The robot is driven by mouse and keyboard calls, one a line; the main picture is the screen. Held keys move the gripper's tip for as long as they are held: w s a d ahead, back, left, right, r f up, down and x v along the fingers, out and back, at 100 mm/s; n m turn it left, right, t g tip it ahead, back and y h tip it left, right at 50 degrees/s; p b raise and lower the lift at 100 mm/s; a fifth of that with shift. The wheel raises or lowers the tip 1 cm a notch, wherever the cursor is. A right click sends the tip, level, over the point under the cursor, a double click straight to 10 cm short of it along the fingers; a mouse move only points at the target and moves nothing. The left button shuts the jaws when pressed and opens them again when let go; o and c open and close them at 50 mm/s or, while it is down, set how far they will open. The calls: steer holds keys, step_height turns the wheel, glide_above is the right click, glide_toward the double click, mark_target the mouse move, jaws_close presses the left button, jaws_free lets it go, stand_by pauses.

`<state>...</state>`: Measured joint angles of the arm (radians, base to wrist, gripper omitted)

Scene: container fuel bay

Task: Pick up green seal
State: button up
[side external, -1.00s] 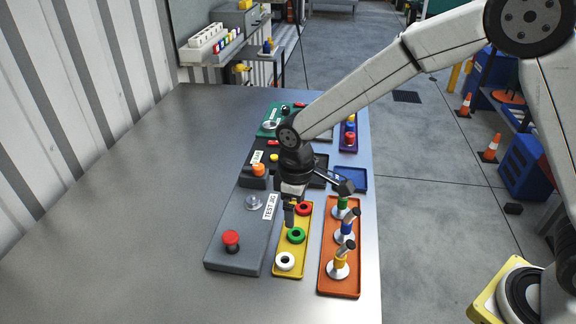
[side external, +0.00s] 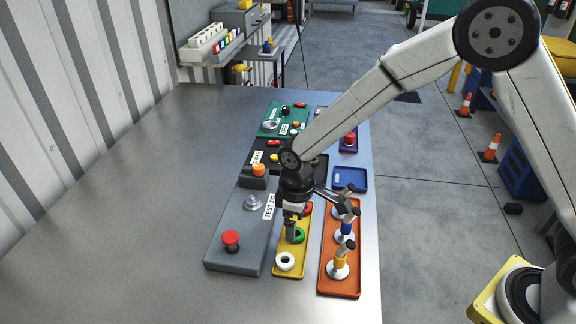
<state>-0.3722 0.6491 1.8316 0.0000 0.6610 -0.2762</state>
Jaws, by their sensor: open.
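The green seal (side external: 299,236) is a ring lying in the yellow tray (side external: 292,268), between a white seal (side external: 285,261) in front and a red seal (side external: 308,209) behind. My gripper (side external: 291,235) points down over the yellow tray, with its fingertips at the left part of the green seal. The gripper hides part of the green seal and of the red seal. The jaws are open. I cannot tell whether a fingertip touches the green seal.
An orange tray (side external: 339,287) with several upright nozzle-like parts stands close on the right. A grey test jig (side external: 238,256) with a red button (side external: 231,238) lies on the left. A blue tray (side external: 350,179) is behind. The left of the table (side external: 130,220) is clear.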

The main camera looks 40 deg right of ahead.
mark_target(297, 233)
steer(key=shift+d+f, duration=0.1)
steer(key=shift+f, duration=1.6)
steer(key=c, duration=1.3)
steer(key=shift+r, duration=0.2)
